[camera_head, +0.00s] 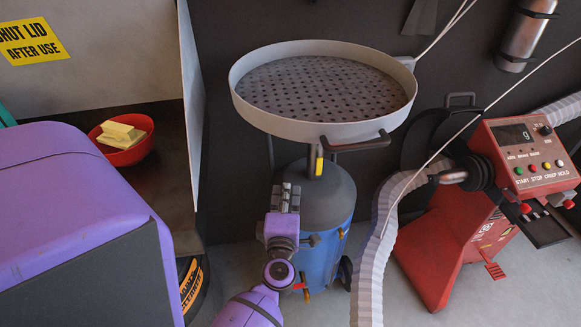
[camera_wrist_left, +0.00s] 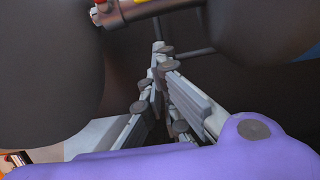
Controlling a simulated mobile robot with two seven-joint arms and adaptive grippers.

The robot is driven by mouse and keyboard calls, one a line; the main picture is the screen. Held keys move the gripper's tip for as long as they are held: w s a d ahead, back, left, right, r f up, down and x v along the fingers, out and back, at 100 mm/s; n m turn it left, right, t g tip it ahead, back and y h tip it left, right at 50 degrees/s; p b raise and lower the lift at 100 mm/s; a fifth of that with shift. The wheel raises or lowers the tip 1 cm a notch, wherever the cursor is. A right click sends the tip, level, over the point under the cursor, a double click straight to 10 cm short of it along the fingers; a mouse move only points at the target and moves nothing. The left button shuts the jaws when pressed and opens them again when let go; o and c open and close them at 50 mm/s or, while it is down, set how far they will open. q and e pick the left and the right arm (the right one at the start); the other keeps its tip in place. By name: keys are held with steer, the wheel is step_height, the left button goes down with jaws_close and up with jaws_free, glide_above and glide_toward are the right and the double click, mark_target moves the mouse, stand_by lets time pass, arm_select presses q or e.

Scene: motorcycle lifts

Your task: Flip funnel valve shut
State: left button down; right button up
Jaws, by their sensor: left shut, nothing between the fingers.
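The funnel (camera_head: 325,130) is a wide round grey pan with a perforated plate, raised above a blue and grey tank (camera_head: 322,225). A yellow valve handle (camera_head: 319,166) shows at the neck below the pan, pointing up and down. My left gripper (camera_head: 286,187) is shut and empty, in front of the tank and left of and a little below the yellow handle. In the left wrist view its fingers (camera_wrist_left: 163,55) point toward dark shapes, below a pipe piece with a yellow part (camera_wrist_left: 126,3) at the top edge. My right gripper is not in view.
A red control unit (camera_head: 440,245) with buttons stands at the right, with a pale ribbed hose (camera_head: 372,270) beside the tank. A red bowl (camera_head: 125,150) with yellow blocks sits at the left, near a pale upright panel (camera_head: 190,90). A black handle (camera_head: 358,143) juts from the pan.

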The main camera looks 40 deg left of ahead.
mark_target(318, 167)
arm_select(q)
steer(key=w, duration=0.3)
steer(key=w+a, duration=0.1)
steer(key=w, duration=0.2)
steer(key=w+a, duration=0.1)
steer(key=w, duration=0.2)
steer(key=shift+a, duration=0.25)
steer(key=shift+w+d, duration=0.25)
steer(key=shift+d, duration=0.05)
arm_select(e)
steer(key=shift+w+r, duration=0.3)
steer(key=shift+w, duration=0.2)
